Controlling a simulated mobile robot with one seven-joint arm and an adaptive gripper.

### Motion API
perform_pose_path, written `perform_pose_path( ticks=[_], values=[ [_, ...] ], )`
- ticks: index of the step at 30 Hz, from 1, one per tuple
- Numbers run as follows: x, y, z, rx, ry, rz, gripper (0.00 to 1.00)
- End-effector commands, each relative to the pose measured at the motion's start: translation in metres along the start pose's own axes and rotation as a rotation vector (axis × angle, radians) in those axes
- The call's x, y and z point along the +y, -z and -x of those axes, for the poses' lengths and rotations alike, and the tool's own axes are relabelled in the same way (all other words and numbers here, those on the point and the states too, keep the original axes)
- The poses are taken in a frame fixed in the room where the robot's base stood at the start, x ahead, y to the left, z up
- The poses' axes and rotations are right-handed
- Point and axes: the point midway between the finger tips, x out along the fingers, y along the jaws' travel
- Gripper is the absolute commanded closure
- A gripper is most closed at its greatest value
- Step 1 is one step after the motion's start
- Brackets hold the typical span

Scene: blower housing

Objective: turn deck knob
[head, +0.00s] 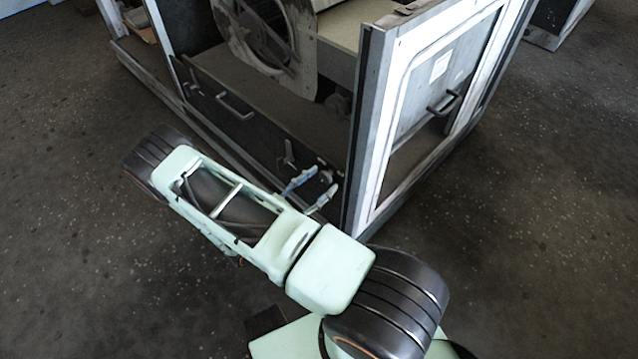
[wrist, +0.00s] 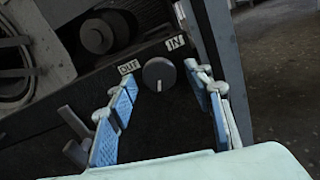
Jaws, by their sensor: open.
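The deck knob (wrist: 158,74) is a dark round knob with a pale pointer line that points about straight down in the wrist view. It sits on the dark deck panel, between an OUT label (wrist: 128,67) on its left and an IN label (wrist: 175,42) on its upper right. My gripper (wrist: 163,88) is open, its blue-padded fingers on either side of the knob in that view. Dark space shows between each finger and the knob, and I see no contact. In the head view my gripper (head: 324,180) is at the deck's near right corner, by the corner post.
The housing's pale corner post (head: 366,130) stands close to the right of my gripper. A dark lever-like fitting (wrist: 75,135) is beside the left finger. A bar handle (head: 235,107) is farther left on the panel. Open floor (head: 80,270) lies in front.

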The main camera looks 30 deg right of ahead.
Motion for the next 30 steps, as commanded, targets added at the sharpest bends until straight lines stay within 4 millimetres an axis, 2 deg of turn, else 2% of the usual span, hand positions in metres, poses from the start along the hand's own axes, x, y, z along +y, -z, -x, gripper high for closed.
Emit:
perform_pose_path(
  ticks=[6, 18, 30],
  values=[
    [0.0001, -0.0002, -0.0003, 0.0, 0.0, -0.001, 0.53],
    [0.0, -0.0001, 0.0, 0.0, 0.001, -0.001, 0.95],
    [-0.0003, 0.0002, 0.0004, 0.001, 0.001, 0.087, 0.95]
  ],
)
